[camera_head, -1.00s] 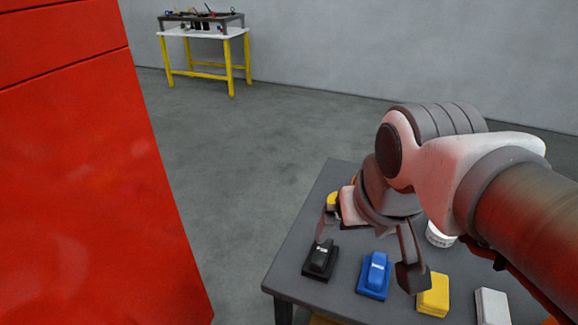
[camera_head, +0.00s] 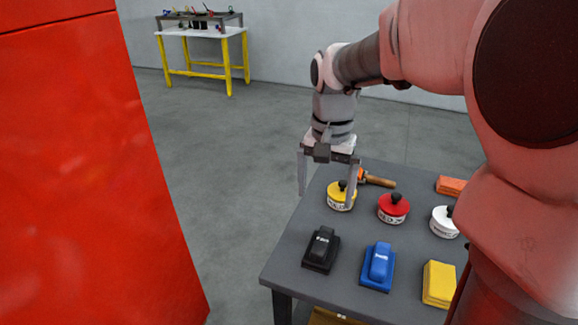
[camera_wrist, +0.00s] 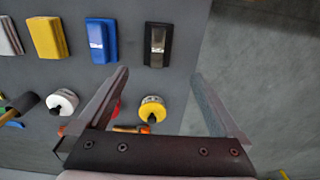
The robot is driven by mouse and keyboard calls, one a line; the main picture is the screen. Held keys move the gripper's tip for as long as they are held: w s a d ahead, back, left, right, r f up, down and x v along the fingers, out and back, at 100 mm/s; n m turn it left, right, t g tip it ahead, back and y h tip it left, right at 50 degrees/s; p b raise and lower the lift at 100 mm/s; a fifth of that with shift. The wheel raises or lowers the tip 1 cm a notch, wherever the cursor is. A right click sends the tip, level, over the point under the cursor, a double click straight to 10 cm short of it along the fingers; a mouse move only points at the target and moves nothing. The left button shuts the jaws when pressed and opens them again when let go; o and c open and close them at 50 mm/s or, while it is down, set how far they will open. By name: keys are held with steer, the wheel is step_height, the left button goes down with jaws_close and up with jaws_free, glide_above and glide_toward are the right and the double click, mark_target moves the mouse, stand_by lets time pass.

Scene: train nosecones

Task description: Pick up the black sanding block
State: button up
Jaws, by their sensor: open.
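The black sanding block (camera_head: 321,249) lies at the left front corner of the dark grey table (camera_head: 300,285). It also shows in the wrist view (camera_wrist: 158,45), at the top, beyond the fingertips. My gripper (camera_head: 326,200) is open and empty. In the head view its fingers hang down near the yellow-rimmed round tin, above and behind the black block and apart from it. In the wrist view the block's position falls between the lines of the two fingers (camera_wrist: 160,75).
A blue sanding block (camera_head: 378,266) sits right of the black one, then a yellow block (camera_head: 439,283). Round tins in yellow (camera_head: 341,197), red (camera_head: 393,208) and white (camera_head: 445,221) stand behind. A red cabinet (camera_head: 95,180) rises at left.

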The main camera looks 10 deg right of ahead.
mark_target(323, 240)
step_height(323, 240, down, 11)
steer(key=shift+r+b, duration=0.1)
steer(key=shift+b, duration=0.95)
steer(key=shift+d+f+b, duration=0.15)
steer(key=shift+f+b, duration=0.2)
steer(key=shift+f, duration=1.05)
steer(key=shift+d+f+b, duration=0.1)
steer(key=shift+f+b, duration=0.2)
steer(key=shift+f, duration=1.05)
steer(key=c, duration=1.3)
steer(key=shift+r, duration=0.1)
steer(key=shift+r, duration=0.1)
step_height(323, 240, up, 4)
steer(key=shift+r+p, duration=0.15)
steer(key=shift+p, duration=0.5)
steer(key=s+d+r, duration=0.2)
steer(key=d, duration=0.1)
steer(key=s+d+r+p, duration=0.1)
steer(key=s+d+r, duration=0.1)
steer(key=d, duration=0.1)
steer(key=s+d+r, duration=0.2)
steer(key=d, duration=0.2)
steer(key=shift+s+r+p, duration=0.1)
steer(key=shift+r+p, duration=0.1)
steer(key=shift+p, duration=0.15)
